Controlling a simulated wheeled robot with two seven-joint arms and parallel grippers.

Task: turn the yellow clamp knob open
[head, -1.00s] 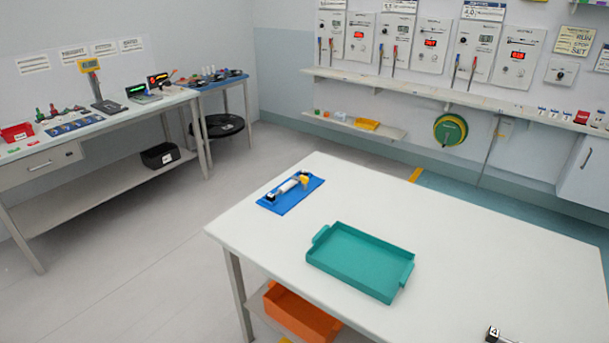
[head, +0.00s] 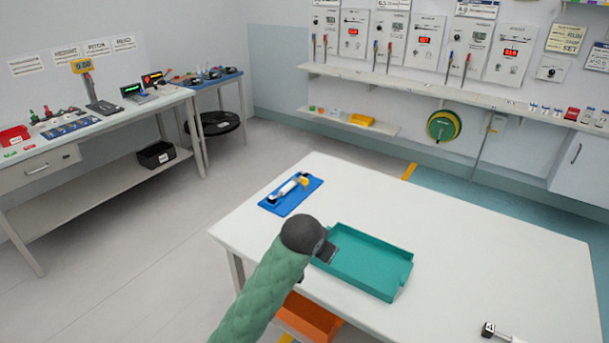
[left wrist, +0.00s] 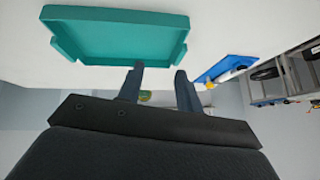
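The yellow clamp knob (head: 304,181) sits at the right end of a small white and black fixture (head: 288,187) on a blue base plate (head: 272,204), near the table's far left corner. My left gripper (head: 326,252) is above the left end of the teal tray, nearer than the fixture and apart from it. In the left wrist view my left gripper (left wrist: 160,85) shows two spread fingers with nothing between them. My right gripper is not in view.
The teal tray (head: 376,287) lies on the white table (head: 480,240); it also shows in the left wrist view (left wrist: 120,57). A small black and white item (head: 490,329) lies at the near right. An orange bin (head: 310,318) is below.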

